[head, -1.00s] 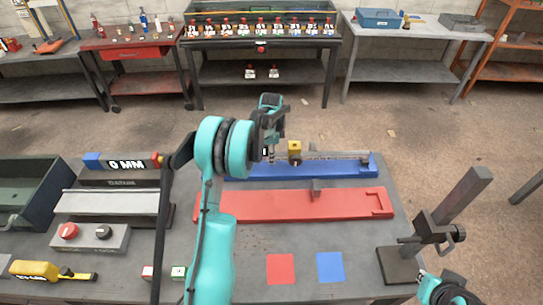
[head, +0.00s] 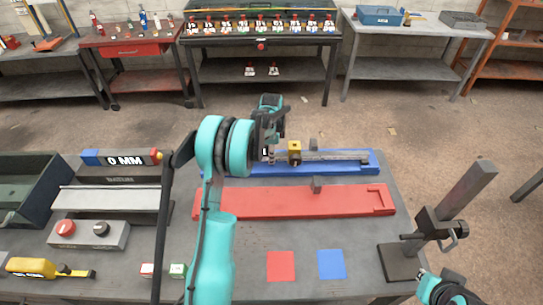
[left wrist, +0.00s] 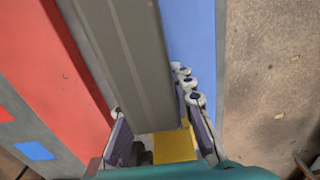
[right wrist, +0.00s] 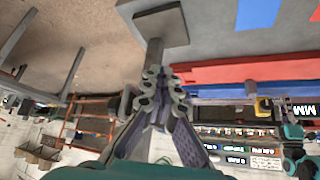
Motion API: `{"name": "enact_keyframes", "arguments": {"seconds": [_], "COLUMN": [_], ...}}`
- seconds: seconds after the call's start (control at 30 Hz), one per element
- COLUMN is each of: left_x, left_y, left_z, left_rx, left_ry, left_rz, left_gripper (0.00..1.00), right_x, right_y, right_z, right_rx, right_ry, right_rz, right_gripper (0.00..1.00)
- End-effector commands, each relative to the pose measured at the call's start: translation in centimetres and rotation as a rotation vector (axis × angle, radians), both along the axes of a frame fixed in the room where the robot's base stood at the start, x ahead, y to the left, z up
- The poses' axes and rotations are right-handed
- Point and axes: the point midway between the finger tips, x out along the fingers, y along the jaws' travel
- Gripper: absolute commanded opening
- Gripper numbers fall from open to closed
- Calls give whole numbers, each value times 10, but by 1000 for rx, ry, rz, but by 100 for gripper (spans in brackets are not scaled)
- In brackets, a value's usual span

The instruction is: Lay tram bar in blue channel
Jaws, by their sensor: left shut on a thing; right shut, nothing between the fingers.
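The tram bar (head: 335,155) is a long grey bar with a yellow block (head: 294,150) near its left end. My left gripper (head: 268,148) is shut on the bar near that end. In the left wrist view the bar (left wrist: 125,60) runs away between the fingers (left wrist: 160,130), the yellow block (left wrist: 175,147) close by. The bar overlaps the blue channel (head: 240,170) lengthwise; I cannot tell whether it touches the channel floor. The channel also shows beside the bar in the left wrist view (left wrist: 190,40). My right gripper (right wrist: 160,85) is shut and empty, low at the right.
A red channel (head: 260,203) lies parallel, nearer me. A grey stand with a post (head: 465,198) is near my right gripper. Red (head: 281,268) and blue (head: 331,265) squares mark the bench front. A readout (head: 125,160) and button box (head: 88,233) stand at left.

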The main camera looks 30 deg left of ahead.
Motion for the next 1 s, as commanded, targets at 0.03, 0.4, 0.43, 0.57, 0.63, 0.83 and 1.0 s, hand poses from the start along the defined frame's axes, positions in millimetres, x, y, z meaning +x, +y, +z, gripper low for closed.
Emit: {"name": "enact_keyframes", "arguments": {"seconds": [0.03, 0.4, 0.43, 0.57, 0.63, 0.83, 1.0], "left_x": [0, 0, 0, 0, 0, 0, 0], "left_y": [0, 0, 0, 0, 0, 0, 0], "left_z": [-1, -1, -2, 3, 11, 52, 88], "left_rx": [0, 0, 0, 0, 0, 0, 0], "left_ry": [0, 0, 0, 0, 0, 0, 0], "left_rz": [0, 0, 0, 0, 0, 0, 0], "left_gripper": [0, 48, 48, 48, 48, 48, 48], "right_x": [0, 0, 0, 0, 0, 0, 0], "right_y": [0, 0, 0, 0, 0, 0, 0], "right_z": [-1, -1, -1, -1, -1, -1, -1], "right_rx": [0, 0, 0, 0, 0, 0, 0], "right_ry": [0, 0, 0, 0, 0, 0, 0], "right_rz": [0, 0, 0, 0, 0, 0, 0], "right_gripper": [0, 0, 0, 0, 0, 0, 0]}}
